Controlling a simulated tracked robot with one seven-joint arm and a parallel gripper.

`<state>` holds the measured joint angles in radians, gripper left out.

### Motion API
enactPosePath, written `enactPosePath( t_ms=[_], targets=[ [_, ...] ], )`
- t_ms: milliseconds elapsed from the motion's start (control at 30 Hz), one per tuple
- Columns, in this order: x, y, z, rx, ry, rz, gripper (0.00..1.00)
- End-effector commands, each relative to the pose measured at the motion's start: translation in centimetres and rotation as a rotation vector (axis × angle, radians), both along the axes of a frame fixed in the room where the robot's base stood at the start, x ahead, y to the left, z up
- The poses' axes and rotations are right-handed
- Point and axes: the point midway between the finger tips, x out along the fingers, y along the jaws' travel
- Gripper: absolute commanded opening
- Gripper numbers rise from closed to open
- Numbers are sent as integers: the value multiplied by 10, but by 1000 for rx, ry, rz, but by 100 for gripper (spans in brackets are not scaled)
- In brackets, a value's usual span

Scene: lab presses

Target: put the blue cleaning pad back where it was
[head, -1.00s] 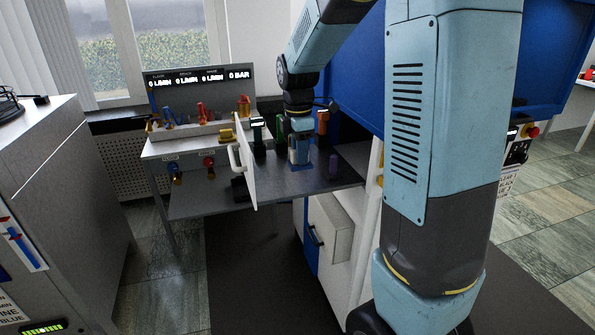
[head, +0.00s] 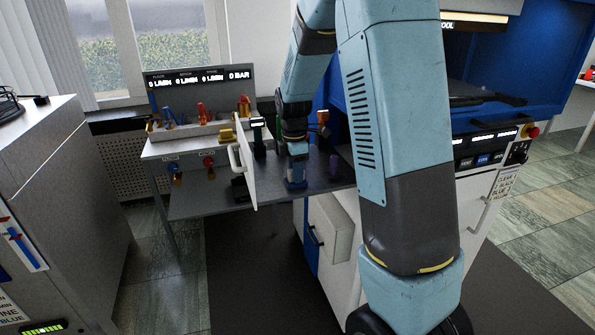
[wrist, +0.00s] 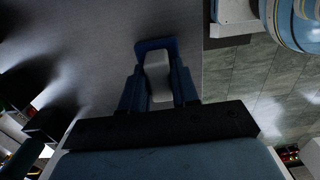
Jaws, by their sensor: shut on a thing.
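The pad is close to the tabletop (wrist: 90,35). I cannot tell if it touches.
The white door (head: 246,175) stands left of my gripper. A bench with gauges (head: 200,90) is behind left. The blue press (head: 530,60) is at right.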

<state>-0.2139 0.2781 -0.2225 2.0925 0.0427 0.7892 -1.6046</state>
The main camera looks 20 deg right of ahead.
Motion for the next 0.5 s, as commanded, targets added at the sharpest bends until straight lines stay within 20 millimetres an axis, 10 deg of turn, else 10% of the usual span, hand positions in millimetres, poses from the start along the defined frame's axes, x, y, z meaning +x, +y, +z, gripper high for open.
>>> enactPosePath(
  t_ms=[67, 100, 500],
  targets=[
    [0, 0, 0, 0, 0, 0, 5],
    [0, 0, 0, 0, 0, 0, 33],
    [0, 0, 1, 0, 0, -1, 55]
  ],
)
